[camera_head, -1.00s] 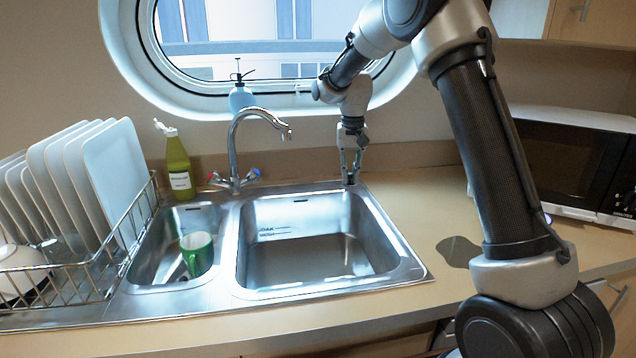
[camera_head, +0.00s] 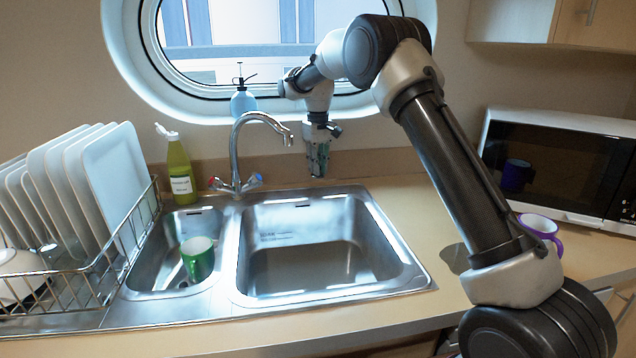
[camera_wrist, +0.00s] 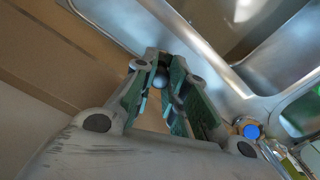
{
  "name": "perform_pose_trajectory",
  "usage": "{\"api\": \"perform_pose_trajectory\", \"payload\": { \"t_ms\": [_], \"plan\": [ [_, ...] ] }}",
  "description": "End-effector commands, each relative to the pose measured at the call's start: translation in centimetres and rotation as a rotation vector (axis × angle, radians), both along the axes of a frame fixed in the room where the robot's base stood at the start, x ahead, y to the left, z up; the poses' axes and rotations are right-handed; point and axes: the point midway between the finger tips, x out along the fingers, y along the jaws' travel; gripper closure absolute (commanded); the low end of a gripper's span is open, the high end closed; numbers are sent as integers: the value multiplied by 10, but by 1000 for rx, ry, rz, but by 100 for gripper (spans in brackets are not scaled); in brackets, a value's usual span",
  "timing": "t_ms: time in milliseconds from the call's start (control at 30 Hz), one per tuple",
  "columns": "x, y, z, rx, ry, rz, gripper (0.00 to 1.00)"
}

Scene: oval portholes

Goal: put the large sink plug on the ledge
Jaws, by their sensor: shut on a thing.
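My gripper (camera_head: 318,168) hangs pointing down behind the large sink basin, close to the back wall and below the round window. In the wrist view its green-padded fingers (camera_wrist: 168,100) are closed around a small grey rounded piece (camera_wrist: 160,80), which looks like part of the sink plug. I cannot make out the plug in the head view, where the fingers hide it, and its size cannot be told. The ledge (camera_head: 205,112) is the pale lower rim of the oval porthole, above and behind my gripper.
A blue spray bottle (camera_head: 242,103) stands on the ledge at left. The curved tap (camera_head: 236,155) rises left of my gripper. A green bottle (camera_head: 180,170), a green mug (camera_head: 197,258) in the small basin, a dish rack (camera_head: 75,290) and a purple mug (camera_head: 540,228) are further off.

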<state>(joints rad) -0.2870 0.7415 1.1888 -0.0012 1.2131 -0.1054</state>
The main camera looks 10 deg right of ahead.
Motion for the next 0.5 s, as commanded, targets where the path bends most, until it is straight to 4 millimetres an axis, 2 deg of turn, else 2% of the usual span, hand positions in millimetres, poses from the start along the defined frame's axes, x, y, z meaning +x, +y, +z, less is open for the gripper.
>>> {"api": "perform_pose_trajectory", "payload": {
  "t_ms": [400, 500],
  "plan": [
    [0, 0, -48, 0, 1, -2, 100],
    [0, 0, -49, 0, 0, -2, 100]
  ]
}}
